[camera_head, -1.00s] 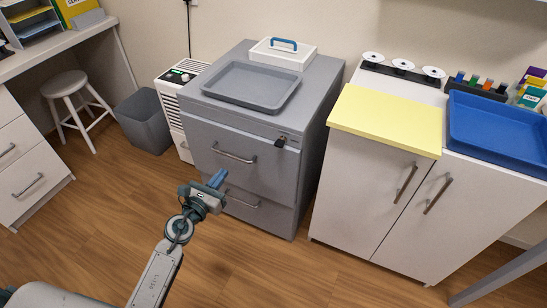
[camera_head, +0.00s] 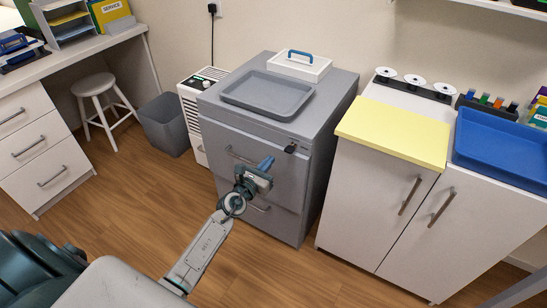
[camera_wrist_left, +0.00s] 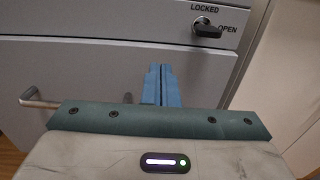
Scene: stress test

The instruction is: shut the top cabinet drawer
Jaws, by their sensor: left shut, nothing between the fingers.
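The grey cabinet (camera_head: 332,130) has two drawers with bar handles. The top drawer (camera_head: 290,185) seems to stand slightly proud of the lower front; its handle (camera_head: 240,155) is partly behind my arm and also shows in the wrist view (camera_wrist_left: 40,101). My left gripper (camera_head: 266,162) is shut and empty, its blue fingers together, pointing at the top drawer's front right of the handle's middle. The fingertips (camera_wrist_left: 160,72) are close to that front; I cannot tell whether they touch. Above them is a lock knob (camera_wrist_left: 207,29) turned towards OPEN. My right gripper is not in view.
A grey tray (camera_head: 268,108) and a white box with a blue handle (camera_head: 299,67) are on the cabinet. A white cupboard (camera_head: 365,200) stands to the right; a bin (camera_head: 165,128) and a stool (camera_head: 93,85) are to the left. The wooden floor in front is clear.

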